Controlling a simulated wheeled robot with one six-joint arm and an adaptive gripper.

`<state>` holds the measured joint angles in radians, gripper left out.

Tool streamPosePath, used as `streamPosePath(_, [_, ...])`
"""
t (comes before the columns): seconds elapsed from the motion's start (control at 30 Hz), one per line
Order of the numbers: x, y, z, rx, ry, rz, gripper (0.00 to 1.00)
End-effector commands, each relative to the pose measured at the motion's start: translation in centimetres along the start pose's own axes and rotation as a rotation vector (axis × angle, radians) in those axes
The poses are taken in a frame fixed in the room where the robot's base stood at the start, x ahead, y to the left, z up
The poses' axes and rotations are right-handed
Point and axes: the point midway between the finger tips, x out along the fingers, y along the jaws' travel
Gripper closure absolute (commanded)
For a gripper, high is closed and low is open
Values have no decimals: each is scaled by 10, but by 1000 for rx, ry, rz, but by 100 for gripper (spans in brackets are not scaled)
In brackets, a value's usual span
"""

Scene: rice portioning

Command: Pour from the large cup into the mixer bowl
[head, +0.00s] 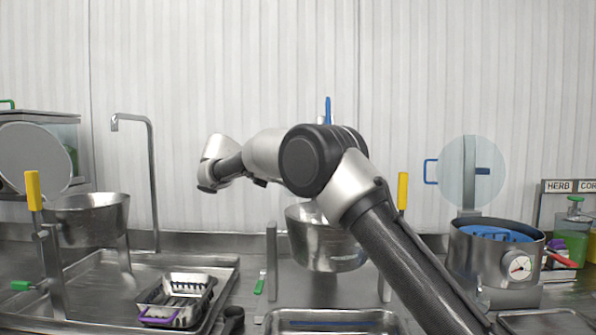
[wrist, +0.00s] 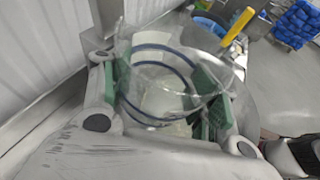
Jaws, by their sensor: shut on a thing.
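The large cup (wrist: 160,52) is clear with blue rings and shows in the wrist view. My gripper (wrist: 164,92) is shut on it, with green finger pads on both sides. Pale material shows in or through the cup; I cannot tell which. The metal mixer bowl (head: 325,245) stands at the centre of the head view, partly behind my arm. A metal rim (wrist: 242,98) shows behind the cup in the wrist view, so the cup appears above or close to the bowl. The cup's tilt is unclear. In the head view my arm hides the cup and the fingers.
Another metal bowl (head: 88,218) stands at the left beside a yellow handle (head: 33,190). A pot with a dial (head: 497,262) stands at the right. A second yellow handle (head: 402,190) rises beside the central bowl.

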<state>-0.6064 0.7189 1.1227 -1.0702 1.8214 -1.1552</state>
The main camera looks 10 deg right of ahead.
Motion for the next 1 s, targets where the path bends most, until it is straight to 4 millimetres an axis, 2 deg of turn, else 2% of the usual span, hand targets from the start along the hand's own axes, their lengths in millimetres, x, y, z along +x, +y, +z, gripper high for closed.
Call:
streamPosePath(0.8, [-18,-87,16,-1,0,-1,74])
streamPosePath(1.0, [-20,-98,18,-1,0,-1,74])
